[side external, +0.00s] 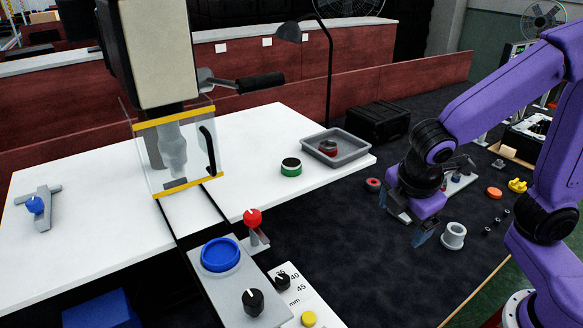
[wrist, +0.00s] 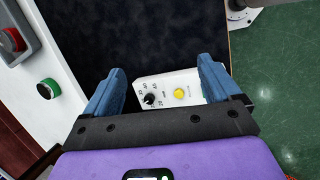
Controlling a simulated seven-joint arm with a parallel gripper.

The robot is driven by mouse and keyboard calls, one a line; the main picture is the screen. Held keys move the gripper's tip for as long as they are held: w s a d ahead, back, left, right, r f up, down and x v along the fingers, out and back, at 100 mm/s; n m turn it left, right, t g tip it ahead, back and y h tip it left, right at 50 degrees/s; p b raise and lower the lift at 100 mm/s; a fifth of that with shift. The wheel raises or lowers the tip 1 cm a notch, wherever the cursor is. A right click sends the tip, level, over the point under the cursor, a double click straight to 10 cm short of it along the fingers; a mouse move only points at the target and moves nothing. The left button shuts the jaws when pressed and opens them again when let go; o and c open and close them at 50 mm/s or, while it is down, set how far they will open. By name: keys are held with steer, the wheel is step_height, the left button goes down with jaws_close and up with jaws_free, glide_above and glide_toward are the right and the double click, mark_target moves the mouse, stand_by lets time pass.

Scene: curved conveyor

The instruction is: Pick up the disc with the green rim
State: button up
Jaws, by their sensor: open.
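The disc with the green rim (side external: 291,168) has a dark top and lies flat on the white table, left of the grey tray. It also shows at the left of the wrist view (wrist: 48,89), outside the fingers. My gripper (side external: 403,218) is open over the dark surface, to the right of the disc and well apart from it. In the wrist view, my blue fingers (wrist: 162,70) are spread with nothing held between them. A white panel with a knob and a yellow button shows beyond the gap.
The grey tray (side external: 347,161) holds a red-rimmed disc (side external: 328,148). Another red disc (side external: 373,184) lies beside my gripper. A pale ring-like cup (side external: 453,235) stands to the right. A lamp (side external: 329,75) rises behind the tray. A machine with a clear guard (side external: 205,145) stands left.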

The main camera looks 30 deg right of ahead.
steer(key=w+a+n+t+h, duration=0.2)
steer(key=w+n, duration=0.1)
steer(key=w, duration=0.5)
steer(key=w+a+n+t+h, duration=0.1)
steer(key=w+a+n+h, duration=0.15)
steer(key=w, duration=0.55)
steer(key=n+t+h, duration=0.2)
steer(key=n+t, duration=0.2)
steer(key=n, duration=0.1)
glide_toward(291, 162)
steer(key=x, duration=0.8)
steer(key=shift+w+d+f, duration=0.1)
steer(key=shift+d+f, duration=0.05)
steer(key=shift+d, duration=0.05)
steer(key=c, duration=1.2)
